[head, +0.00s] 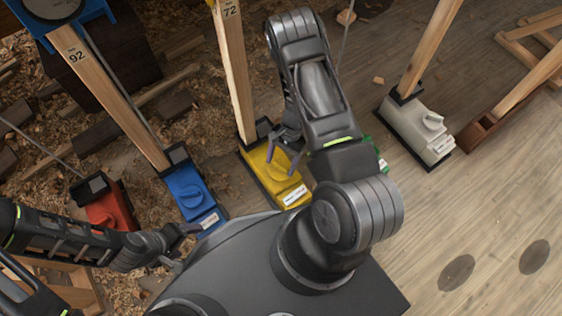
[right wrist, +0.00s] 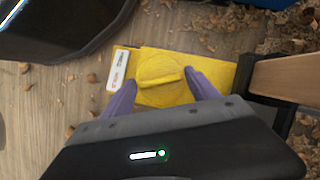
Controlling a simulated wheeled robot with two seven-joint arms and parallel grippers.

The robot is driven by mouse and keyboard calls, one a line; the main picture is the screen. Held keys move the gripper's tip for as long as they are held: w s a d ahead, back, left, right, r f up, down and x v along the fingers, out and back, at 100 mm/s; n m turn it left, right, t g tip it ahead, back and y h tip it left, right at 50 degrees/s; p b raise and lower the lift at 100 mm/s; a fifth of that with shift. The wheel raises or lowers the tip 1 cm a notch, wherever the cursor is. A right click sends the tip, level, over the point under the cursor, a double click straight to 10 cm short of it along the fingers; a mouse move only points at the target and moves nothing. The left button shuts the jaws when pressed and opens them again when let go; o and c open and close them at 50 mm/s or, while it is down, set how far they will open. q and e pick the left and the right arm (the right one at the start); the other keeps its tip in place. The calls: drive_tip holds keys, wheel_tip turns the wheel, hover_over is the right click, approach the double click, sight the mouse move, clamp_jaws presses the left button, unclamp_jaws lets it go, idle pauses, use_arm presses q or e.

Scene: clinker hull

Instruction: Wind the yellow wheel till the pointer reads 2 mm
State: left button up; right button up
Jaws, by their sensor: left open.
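The yellow wheel (head: 281,163) is a round knob with a raised bar across it, on top of a yellow block (head: 258,165) at the foot of a post marked 72. In the right wrist view the wheel (right wrist: 160,80) lies between the tips of my right gripper (right wrist: 161,78). Its two purple fingers stand wide apart, near the ends of the bar; I cannot tell if they touch it. In the head view my right gripper (head: 282,150) is over the block. The pointer and its reading cannot be made out. My left gripper (head: 187,246) is open and empty, below the blue block.
A blue block (head: 188,190) and a red block (head: 108,207) stand to the left, a white block (head: 415,128) to the right. A green block (head: 378,156) is mostly hidden behind my right arm. Wooden posts rise from the blocks. Shavings cover the floor at left.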

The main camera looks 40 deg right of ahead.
sight(286, 161)
drive_tip(key=shift+o, duration=1)
drive_tip(key=shift+r, duration=0.1)
drive_tip(key=p+v, duration=0.2)
drive_tip(key=v, duration=0.5)
drive_tip(key=shift+r, duration=0.25)
drive_tip(key=shift+d, duration=0.1)
